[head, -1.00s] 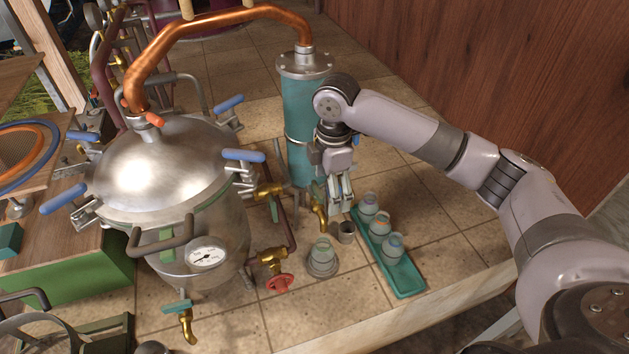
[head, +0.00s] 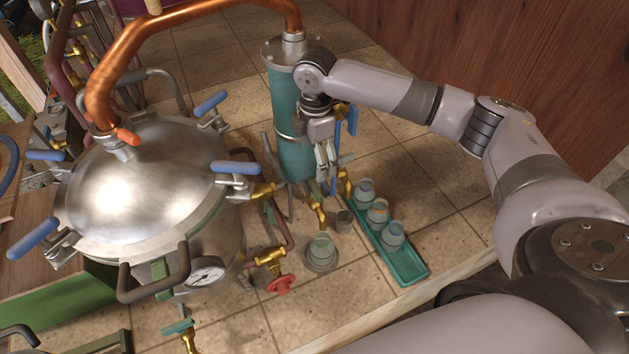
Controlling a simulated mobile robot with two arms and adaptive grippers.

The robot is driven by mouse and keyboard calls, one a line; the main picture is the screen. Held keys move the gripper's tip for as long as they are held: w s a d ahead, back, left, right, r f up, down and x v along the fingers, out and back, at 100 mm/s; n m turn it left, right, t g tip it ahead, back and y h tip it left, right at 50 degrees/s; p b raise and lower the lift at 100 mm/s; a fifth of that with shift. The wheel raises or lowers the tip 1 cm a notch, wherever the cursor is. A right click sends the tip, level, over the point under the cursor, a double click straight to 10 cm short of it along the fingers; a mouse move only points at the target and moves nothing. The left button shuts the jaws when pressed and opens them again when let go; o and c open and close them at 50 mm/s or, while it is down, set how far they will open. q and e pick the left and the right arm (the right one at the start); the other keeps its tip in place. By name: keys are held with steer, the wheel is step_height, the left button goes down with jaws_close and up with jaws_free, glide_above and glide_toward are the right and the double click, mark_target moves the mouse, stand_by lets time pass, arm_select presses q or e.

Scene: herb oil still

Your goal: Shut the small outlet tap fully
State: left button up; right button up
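A brass tap (head: 317,206) sits at the foot of the teal condenser (head: 293,140), and another brass piece (head: 346,184) shows just right of it. A third brass tap (head: 189,340) with a teal lever is low on the still, cut by the bottom edge. I cannot tell for certain which is the small outlet tap, or how far each is turned. My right gripper (head: 327,181) points down beside the condenser, its fingertips close above the brass parts. Its fingers look close together; the gap and any contact are unclear. My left gripper is out of view.
The domed steel still (head: 140,180) with blue-handled clamps stands left. A red-wheel valve (head: 281,285), a single jar (head: 321,247) and a small grey cup (head: 344,222) stand in front. A teal tray (head: 408,268) holds three jars. Tiled counter is clear at right.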

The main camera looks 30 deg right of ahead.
mark_target(315, 186)
step_height(315, 186, down, 10)
steer(key=shift+w+p, duration=0.1)
steer(key=shift+p, duration=0.75)
steer(key=shift+f, duration=0.6)
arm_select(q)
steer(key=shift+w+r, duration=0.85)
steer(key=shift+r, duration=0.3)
arm_select(e)
steer(key=shift+f, duration=0.1)
steer(key=shift+c, duration=0.3)
steer(key=c, duration=1.1)
